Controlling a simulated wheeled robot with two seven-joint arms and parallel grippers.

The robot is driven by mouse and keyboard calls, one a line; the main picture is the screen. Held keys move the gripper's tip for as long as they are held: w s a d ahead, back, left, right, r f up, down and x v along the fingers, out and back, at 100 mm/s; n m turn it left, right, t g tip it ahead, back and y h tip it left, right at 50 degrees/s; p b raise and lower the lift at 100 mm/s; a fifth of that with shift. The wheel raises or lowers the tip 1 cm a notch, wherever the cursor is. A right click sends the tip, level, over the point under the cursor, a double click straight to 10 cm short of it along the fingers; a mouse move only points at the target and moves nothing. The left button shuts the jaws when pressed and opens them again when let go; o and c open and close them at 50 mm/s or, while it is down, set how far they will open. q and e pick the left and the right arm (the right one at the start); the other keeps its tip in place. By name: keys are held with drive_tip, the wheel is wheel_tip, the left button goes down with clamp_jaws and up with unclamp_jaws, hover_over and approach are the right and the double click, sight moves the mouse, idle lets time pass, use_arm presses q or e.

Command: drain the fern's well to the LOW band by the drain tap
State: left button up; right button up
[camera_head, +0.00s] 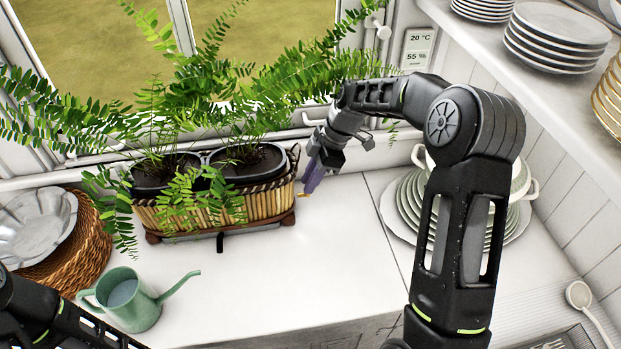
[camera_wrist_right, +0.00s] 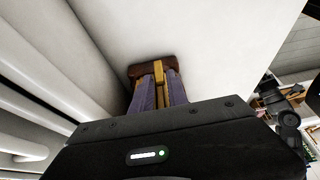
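The ferns (camera_head: 270,85) grow in two dark pots in a bamboo-sided planter (camera_head: 262,207) on the white counter by the window. My right gripper (camera_head: 311,185), with purple fingers, points down just off the planter's right end. In the right wrist view, my right gripper (camera_wrist_right: 158,92) has a yellow, brass-like piece (camera_wrist_right: 158,76) between its fingers, in front of a brown block (camera_wrist_right: 152,66). I cannot tell whether the fingers grip that piece or whether it is the drain tap. The LOW band and water level cannot be made out. My left gripper is out of view.
A green watering can (camera_head: 131,304) stands front left of the planter, beside a woven basket (camera_head: 88,250) with a plate. Stacked plates and a white pot (camera_head: 521,182) stand on the right, under a plate shelf (camera_head: 480,38). The counter's middle is clear.

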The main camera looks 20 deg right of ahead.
clamp_jaws()
idle(0.9)
